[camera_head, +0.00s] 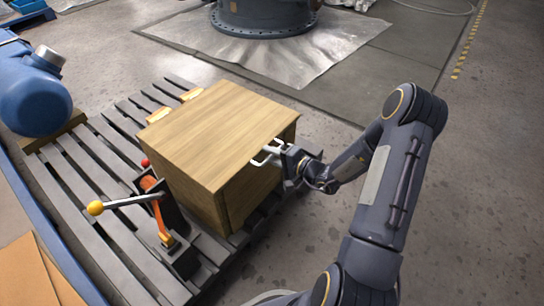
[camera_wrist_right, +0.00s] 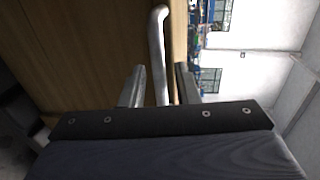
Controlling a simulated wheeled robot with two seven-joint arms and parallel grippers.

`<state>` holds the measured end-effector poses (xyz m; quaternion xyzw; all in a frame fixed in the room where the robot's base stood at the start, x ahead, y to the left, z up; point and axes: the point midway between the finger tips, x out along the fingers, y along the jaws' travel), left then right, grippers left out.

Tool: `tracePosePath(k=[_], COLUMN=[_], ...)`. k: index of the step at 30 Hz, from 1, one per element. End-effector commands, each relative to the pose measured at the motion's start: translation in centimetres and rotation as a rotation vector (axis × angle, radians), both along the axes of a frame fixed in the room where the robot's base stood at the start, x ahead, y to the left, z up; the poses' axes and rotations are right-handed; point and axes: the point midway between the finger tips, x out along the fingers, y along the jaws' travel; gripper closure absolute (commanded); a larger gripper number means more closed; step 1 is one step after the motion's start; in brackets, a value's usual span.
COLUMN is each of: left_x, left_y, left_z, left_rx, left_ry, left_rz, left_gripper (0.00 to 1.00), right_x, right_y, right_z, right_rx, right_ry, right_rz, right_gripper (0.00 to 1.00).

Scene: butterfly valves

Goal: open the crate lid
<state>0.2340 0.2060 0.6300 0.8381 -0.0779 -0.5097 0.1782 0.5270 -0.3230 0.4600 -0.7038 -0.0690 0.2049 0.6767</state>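The wooden crate (camera_head: 215,125) stands on the grey slatted pallet, its lid shut as far as I can see. A pale metal handle (camera_head: 262,158) sticks out from the crate's right-hand side, near the top edge. My right gripper (camera_head: 279,152) is at this handle. In the right wrist view, the handle (camera_wrist_right: 158,50) runs between the two fingers of my right gripper (camera_wrist_right: 160,84), against the brown wood. The fingers are apart, with a gap visible on at least the right side of the bar. My left gripper is out of view.
A lever with a yellow ball (camera_head: 95,208) and orange parts stands left of the crate on the pallet (camera_head: 85,190). A blue rounded machine (camera_head: 35,100) is at the far left. A dark round flange (camera_head: 265,18) stands behind. Floor at right is clear beyond my arm.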

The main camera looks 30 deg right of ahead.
Motion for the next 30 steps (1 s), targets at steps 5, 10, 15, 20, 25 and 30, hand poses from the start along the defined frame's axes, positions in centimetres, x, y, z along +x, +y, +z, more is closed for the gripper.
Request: tracePosePath(k=[5,10,15,20,25,30], left_x=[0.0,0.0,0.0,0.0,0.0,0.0], left_y=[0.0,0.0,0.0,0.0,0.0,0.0], left_z=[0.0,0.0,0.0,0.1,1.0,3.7], left_rx=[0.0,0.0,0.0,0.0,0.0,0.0], left_ry=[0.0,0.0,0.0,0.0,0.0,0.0], left_rz=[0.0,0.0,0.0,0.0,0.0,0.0], left_gripper=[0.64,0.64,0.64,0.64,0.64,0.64], right_x=[0.0,0.0,0.0,-0.1,0.0,0.0], right_y=[0.0,0.0,0.0,0.0,-0.3,-1.4], right_z=[0.0,0.0,0.0,0.1,1.2,4.1], right_rx=[0.0,0.0,0.0,0.0,-0.007,-0.029], right_ry=[0.0,0.0,0.0,0.001,0.013,0.057], right_rz=[0.0,0.001,0.001,0.001,0.001,0.001], right_gripper=[0.73,0.95,1.0,1.0,1.0,1.0])
